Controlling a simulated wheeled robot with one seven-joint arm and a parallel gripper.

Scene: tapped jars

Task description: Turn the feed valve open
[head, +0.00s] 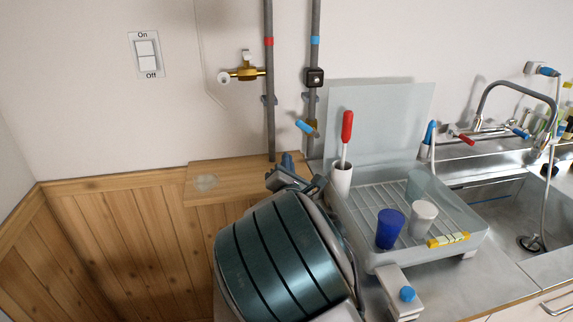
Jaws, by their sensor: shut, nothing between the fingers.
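A valve with a blue lever (304,127) sits low on the blue-banded grey pipe (315,60) on the wall. Its lever slants up to the left from a small brass body. A brass valve (243,73) with a pale round knob branches left from the red-banded pipe (269,110). No label shows which of them is the feed valve. My gripper (287,163) is in front of the wall, below the blue lever and apart from it in the picture. It looks shut and empty, and my dark green arm hides part of it.
Right are a white holder (341,180) with a red-handled tool and a drying rack (360,239) with cups. A sink (500,205) lies farther right. The wall left of the pipes is mostly clear.

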